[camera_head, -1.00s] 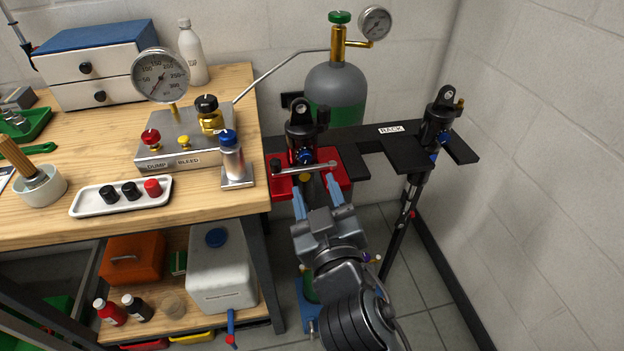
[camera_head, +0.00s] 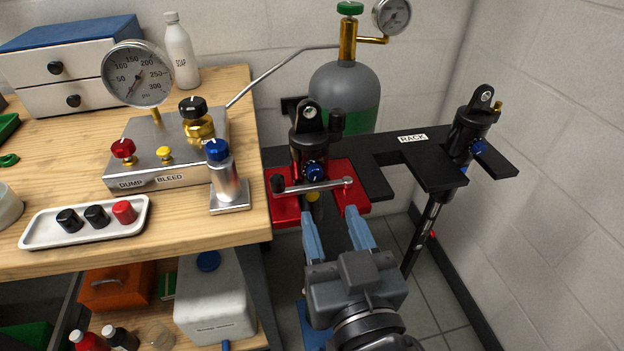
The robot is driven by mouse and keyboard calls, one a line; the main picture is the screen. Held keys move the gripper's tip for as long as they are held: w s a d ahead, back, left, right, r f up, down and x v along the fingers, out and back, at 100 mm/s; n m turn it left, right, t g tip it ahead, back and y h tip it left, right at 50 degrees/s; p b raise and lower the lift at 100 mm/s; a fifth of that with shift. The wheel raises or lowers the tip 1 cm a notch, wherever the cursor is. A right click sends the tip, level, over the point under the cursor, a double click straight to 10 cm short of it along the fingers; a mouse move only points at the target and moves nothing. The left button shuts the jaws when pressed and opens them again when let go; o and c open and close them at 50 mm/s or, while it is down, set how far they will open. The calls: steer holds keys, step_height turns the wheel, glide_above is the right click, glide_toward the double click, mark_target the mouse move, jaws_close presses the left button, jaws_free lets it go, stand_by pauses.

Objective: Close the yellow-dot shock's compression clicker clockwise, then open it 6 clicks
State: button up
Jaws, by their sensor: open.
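A black shock (camera_head: 309,120) stands upright in a red clamp (camera_head: 286,207) with a silver bar handle (camera_head: 315,186) across its front. A yellow spot (camera_head: 313,196), partly hidden, shows just below the handle. A blue knob (camera_head: 315,171) with a pale mark faces me on the shock, just above the handle. My gripper (camera_head: 331,211) is open and empty. Its two blue fingers point toward the clamp, with their tips below the blue knob and apart from it. The shock's lower part is hidden by the clamp and my gripper.
A second shock (camera_head: 470,135) with a blue knob hangs on the black rack (camera_head: 390,155) at right. A gas bottle (camera_head: 343,92) stands behind the clamp. The wooden bench (camera_head: 180,226) at left carries a gauge block (camera_head: 150,180) and a tray of caps (camera_head: 45,238).

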mark_target(316, 175)
steer(key=shift+p+x, duration=0.85)
steer(key=shift+x, duration=3.05)
steer(key=shift+c, duration=0.5)
jaws_close()
steer(key=shift+d+r, duration=0.1)
